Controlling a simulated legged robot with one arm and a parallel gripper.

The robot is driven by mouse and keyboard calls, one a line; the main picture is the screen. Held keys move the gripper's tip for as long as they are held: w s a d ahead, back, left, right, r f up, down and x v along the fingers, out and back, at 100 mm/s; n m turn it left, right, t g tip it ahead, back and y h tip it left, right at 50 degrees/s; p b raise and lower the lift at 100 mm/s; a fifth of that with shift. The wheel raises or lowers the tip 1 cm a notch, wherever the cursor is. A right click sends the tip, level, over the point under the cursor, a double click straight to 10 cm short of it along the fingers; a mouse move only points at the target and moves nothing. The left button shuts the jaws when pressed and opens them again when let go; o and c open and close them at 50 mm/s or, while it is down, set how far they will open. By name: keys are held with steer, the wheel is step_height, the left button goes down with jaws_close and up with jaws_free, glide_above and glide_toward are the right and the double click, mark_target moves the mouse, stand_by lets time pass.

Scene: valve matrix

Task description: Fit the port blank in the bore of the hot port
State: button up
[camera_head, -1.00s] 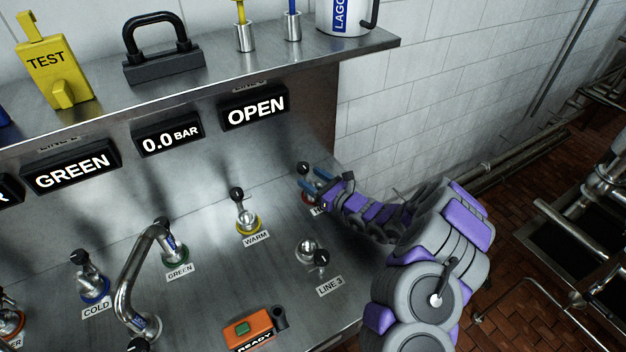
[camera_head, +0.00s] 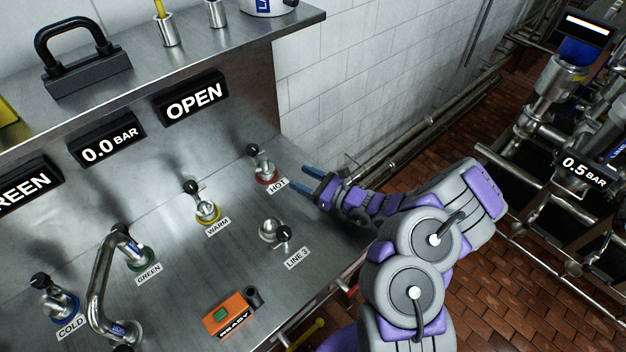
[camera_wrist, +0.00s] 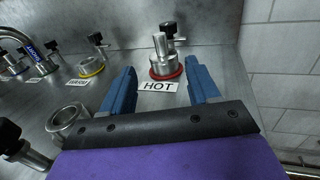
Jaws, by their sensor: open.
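The hot port (camera_head: 266,176) has a red ring and a HOT label at the right of the steel panel. It also shows in the wrist view (camera_wrist: 166,71), straight beyond my fingers. A steel piece with an upright stem (camera_wrist: 159,44), which looks like the port blank, stands in or on its bore. I cannot tell how deep it is seated. A black-knobbed valve (camera_wrist: 169,28) is just behind it. My gripper (camera_head: 302,179) is open and empty, its blue fingers apart from the port, to its right in the head view.
The warm port (camera_head: 207,213) with a yellow ring is to the left. The LINE 3 fitting (camera_head: 269,231) with a black knob is in front. A bent steel pipe (camera_head: 102,285) stands further left. An orange READY box (camera_head: 230,314) lies near the front edge.

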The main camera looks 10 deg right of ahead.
steer(key=shift+v, duration=1.45)
step_height(320, 180, up, 8)
steer(key=p, duration=0.5)
